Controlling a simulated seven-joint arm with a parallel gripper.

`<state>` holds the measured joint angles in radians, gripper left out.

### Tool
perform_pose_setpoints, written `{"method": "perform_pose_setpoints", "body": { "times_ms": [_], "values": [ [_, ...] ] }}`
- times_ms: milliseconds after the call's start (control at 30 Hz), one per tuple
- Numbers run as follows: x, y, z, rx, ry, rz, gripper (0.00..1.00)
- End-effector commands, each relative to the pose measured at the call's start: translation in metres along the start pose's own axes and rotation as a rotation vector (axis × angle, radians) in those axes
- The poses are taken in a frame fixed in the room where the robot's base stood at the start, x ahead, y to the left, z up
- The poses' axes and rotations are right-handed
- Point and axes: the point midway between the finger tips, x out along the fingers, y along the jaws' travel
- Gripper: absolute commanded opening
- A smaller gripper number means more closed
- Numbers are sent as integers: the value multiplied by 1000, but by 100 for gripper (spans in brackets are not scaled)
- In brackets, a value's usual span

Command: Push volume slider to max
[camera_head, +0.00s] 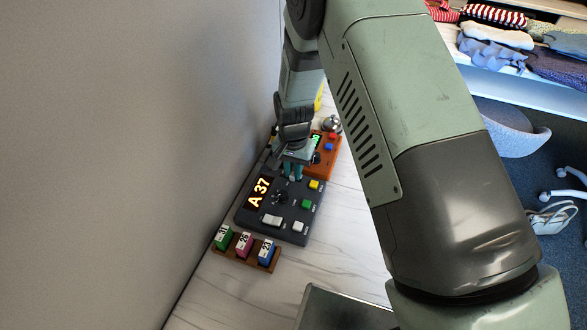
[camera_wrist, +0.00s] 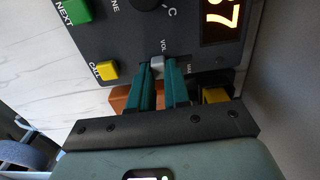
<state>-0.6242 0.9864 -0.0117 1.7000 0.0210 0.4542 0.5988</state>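The dark control panel (camera_head: 266,217) lies on the table and shows "A 37" on its display. In the wrist view, the grey volume slider cap (camera_wrist: 157,62) sits beside the "VOL" label, with the "MAX" label to its right. My gripper (camera_wrist: 160,72) points at the panel, its two teal fingertips on either side of the cap with a narrow gap between them. Whether the fingers touch the cap is not clear. In the head view, my gripper (camera_head: 293,176) is over the panel's far end, and the slider is hidden.
The panel also has a yellow CALL button (camera_wrist: 107,70), a green NEXT button (camera_wrist: 74,11) and a black knob (camera_head: 280,197). An orange box (camera_head: 325,160) stands just beyond the panel. A rack of numbered blocks (camera_head: 245,257) lies nearer. The wall (camera_head: 130,140) runs close along the left.

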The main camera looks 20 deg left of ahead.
Motion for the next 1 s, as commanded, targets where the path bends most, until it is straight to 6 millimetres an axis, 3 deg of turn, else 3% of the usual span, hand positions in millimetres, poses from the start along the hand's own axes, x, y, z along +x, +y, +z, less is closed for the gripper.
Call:
{"method": "perform_pose_setpoints", "body": {
  "times_ms": [333, 600, 833, 867, 1000],
  "values": [
    [0, -1, 0, -1, 0, 0, 0],
    [0, -29, 0, -2, 0, 0, 0],
    [0, -28, 0, 0, -2, 0, 0],
    [0, -28, 0, 0, -2, 0, 19],
    [0, -28, 0, 0, -2, 0, 40]
  ]
}}
